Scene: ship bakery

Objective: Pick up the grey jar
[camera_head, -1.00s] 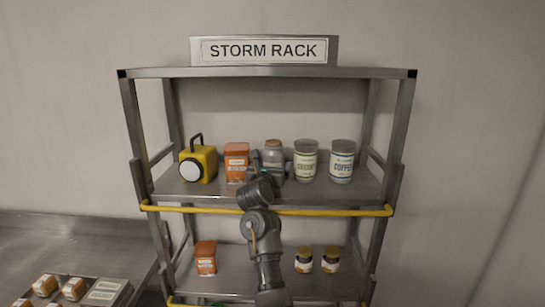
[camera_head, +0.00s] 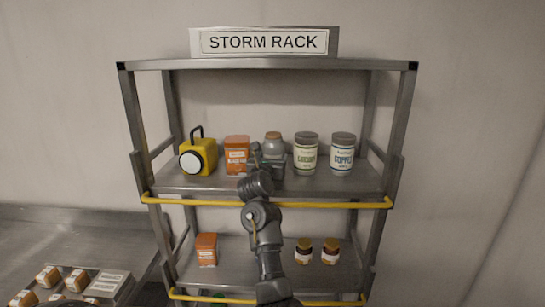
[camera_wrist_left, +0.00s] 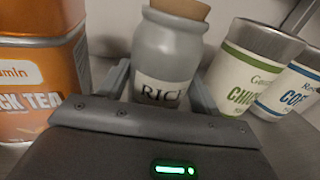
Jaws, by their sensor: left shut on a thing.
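The grey jar (camera_head: 273,144) has a cork lid and stands in the row on the rack's upper shelf. In the left wrist view the grey jar (camera_wrist_left: 168,58) looks upright, with a pale label reading "RIC" and the rest cut off. My left gripper (camera_head: 270,160) reaches in from the front and is shut on the jar, with a finger on each side of its body. The jar's lower part is hidden behind the gripper. I cannot tell whether its base touches the shelf.
An orange tin (camera_head: 237,155) stands close left of the jar, beside a yellow lantern (camera_head: 198,157). A chicory jar (camera_head: 305,154) and a coffee jar (camera_head: 342,153) stand to its right. A yellow rail (camera_head: 330,205) runs along the shelf front. The space above the jars is open.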

